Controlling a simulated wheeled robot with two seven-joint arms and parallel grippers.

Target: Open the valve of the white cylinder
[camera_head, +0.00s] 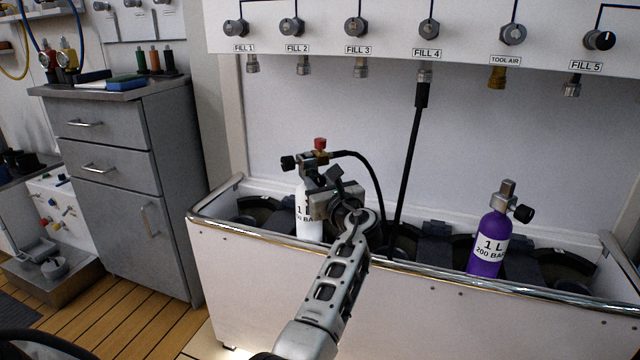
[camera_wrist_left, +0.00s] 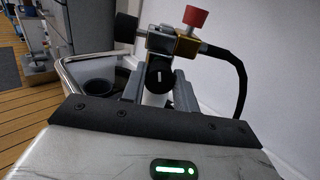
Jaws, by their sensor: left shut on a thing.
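The white cylinder (camera_head: 308,222), marked "1 L 200 BAR", stands upright in the left part of the white trough. Its brass valve carries a red knob (camera_head: 320,144) on top, a black knob (camera_head: 288,162) on the left and a black hose on the right. My left gripper (camera_head: 326,186) is at the valve from the front and hides part of it. In the left wrist view its two fingers stand either side of a front black knob (camera_wrist_left: 160,77) with a white mark, and it is shut on this knob. My right gripper is not in view.
A purple cylinder (camera_head: 487,246) stands in the right part of the trough (camera_head: 400,312). The fill panel (camera_head: 390,40) hangs above, with a black hose (camera_head: 410,160) coming down from FILL 4. A grey cabinet (camera_head: 130,180) stands at the left.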

